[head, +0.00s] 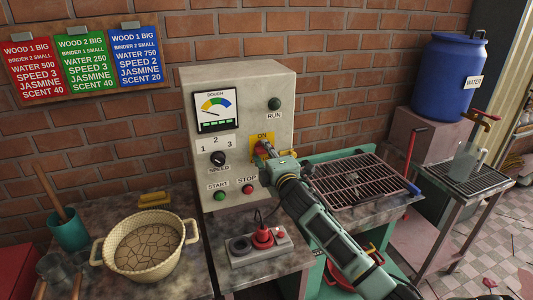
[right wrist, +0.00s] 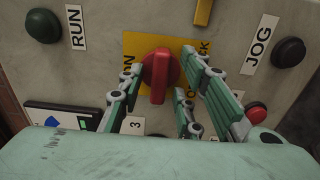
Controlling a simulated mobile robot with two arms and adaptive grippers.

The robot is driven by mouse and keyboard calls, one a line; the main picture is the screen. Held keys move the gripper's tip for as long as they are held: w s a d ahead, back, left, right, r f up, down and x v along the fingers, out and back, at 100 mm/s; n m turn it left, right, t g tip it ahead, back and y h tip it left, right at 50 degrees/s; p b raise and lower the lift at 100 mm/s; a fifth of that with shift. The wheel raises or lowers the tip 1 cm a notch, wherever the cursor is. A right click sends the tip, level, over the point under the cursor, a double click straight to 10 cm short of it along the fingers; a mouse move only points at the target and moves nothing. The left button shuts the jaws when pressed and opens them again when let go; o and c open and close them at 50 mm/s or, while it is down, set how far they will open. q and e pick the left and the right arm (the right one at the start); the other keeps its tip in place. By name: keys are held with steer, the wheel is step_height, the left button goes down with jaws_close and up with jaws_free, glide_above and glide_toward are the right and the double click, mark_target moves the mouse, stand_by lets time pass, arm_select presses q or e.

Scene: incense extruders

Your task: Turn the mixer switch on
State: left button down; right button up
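The mixer switch is a red rotary knob (head: 261,147) on a yellow plate marked ON, on the front of the beige control box (head: 243,97). In the right wrist view, the red knob (right wrist: 160,77) shows between the fingers, its raised grip running up and down in the picture. My right gripper (head: 270,158) is at the knob and hides part of it in the head view. In the wrist view, its fingers (right wrist: 157,92) are spread on either side of the knob with visible gaps. Whether the fingertips touch the plate cannot be told. My left gripper is not in view.
The box also carries a dough gauge (head: 215,109), a RUN lamp (head: 274,104), a speed dial (head: 218,159), a green START button (head: 219,196) and a red STOP button (head: 248,189). A wicker bowl (head: 192,236) sits left.

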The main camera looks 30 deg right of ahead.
jaws_close()
steer(key=shift+m, duration=0.4)
steer(key=m+p, duration=0.2)
steer(key=m, duration=1)
steer(key=m+p, duration=0.1)
steer(key=m, duration=0.4)
steer(key=shift+f, duration=0.1)
steer(key=shift+m, duration=0.3)
stand_by(0.4)
